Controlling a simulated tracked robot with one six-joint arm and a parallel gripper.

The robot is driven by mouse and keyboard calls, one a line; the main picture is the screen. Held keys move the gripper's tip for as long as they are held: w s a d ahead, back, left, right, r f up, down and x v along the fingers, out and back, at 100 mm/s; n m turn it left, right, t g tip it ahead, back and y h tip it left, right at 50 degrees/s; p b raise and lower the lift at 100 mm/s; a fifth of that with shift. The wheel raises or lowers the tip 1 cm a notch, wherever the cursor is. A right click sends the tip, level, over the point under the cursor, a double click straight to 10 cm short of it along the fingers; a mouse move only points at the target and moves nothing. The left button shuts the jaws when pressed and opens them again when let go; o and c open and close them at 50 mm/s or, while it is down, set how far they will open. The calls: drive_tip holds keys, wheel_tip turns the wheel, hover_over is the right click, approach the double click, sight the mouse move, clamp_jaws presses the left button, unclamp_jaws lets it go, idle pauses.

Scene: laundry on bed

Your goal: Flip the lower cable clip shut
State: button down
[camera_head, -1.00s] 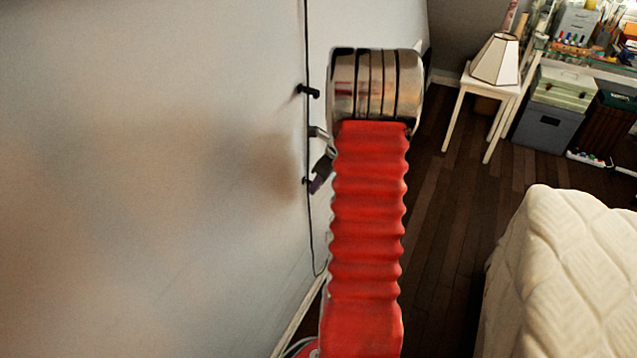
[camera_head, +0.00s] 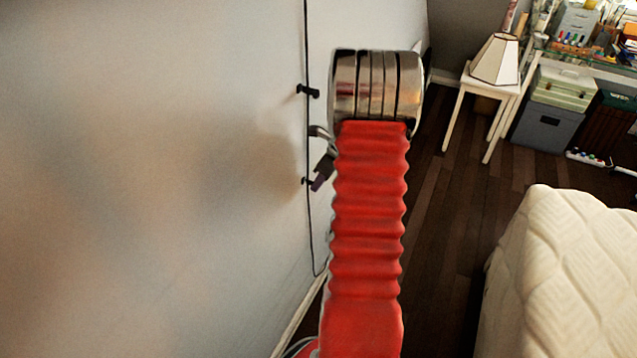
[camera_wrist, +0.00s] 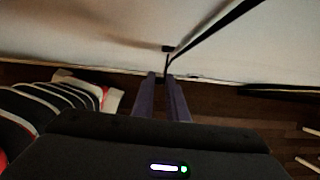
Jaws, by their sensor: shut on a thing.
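A black cable (camera_head: 306,140) runs down the wall on the left of my arm and also shows in the wrist view (camera_wrist: 215,30). The lower cable clip (camera_head: 304,181) is a small dark piece on the wall, seen in the wrist view as a dark block (camera_wrist: 168,48). My gripper (camera_head: 317,186) has purple fingers at its outer side, partly hiding it. In the wrist view my gripper (camera_wrist: 161,77) is shut with a thin dark part between the tips. The clip's flap is too small and dark to tell its angle.
An upper cable clip (camera_head: 308,91) sits higher on the same cable. A bed with a cream quilt (camera_head: 570,270) is at the right. A white side table with a lamp (camera_head: 497,60) stands at the back. Dark floor (camera_head: 450,180) lies clear between wall and bed.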

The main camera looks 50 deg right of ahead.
drive_tip(key=d+n+y, duration=0.1)
drive_tip(key=n, duration=0.2)
drive_tip(key=w+d+n+g+y, duration=0.1)
drive_tip(key=n, duration=0.3)
drive_tip(key=w+d+n+g+y, duration=0.1)
drive_tip(key=d+n, duration=0.1)
drive_tip(key=n, duration=0.1)
idle(0.3)
drive_tip(key=shift+n, duration=0.3)
drive_tip(key=c, duration=1.8)
unclamp_jaws()
drive_tip(key=v, duration=1.3)
drive_tip(key=shift+w+d+r, duration=0.15)
drive_tip(key=shift+d+r, duration=0.1)
drive_tip(key=shift+r, duration=0.05)
drive_tip(key=shift+c, duration=0.2)
